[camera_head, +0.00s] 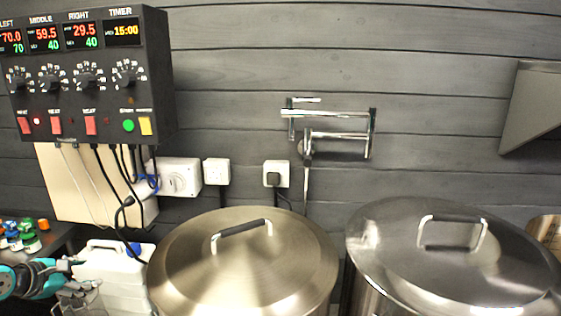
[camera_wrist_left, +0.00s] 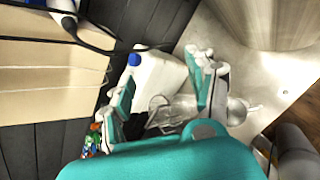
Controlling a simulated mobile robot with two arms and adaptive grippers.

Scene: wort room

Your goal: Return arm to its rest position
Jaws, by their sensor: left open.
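My left gripper (camera_head: 62,276), teal with grey and white fingers, is at the lower left of the head view. It lies beside a white plastic canister (camera_head: 110,272) with a blue cap. In the left wrist view my left gripper (camera_wrist_left: 165,76) has its fingers spread apart, with nothing held between them. The canister (camera_wrist_left: 156,82) shows beyond the fingers there, and clear glassware (camera_wrist_left: 172,108) shows between and below them. I cannot tell how far the fingers are from either. My right gripper is in neither view.
A brewing control panel (camera_head: 85,75) hangs on the dark wall at upper left. Two large lidded steel pots, left (camera_head: 243,265) and right (camera_head: 450,250), fill the front. Colourful small caps (camera_head: 24,235) lie at far left. Black cables hang above the canister.

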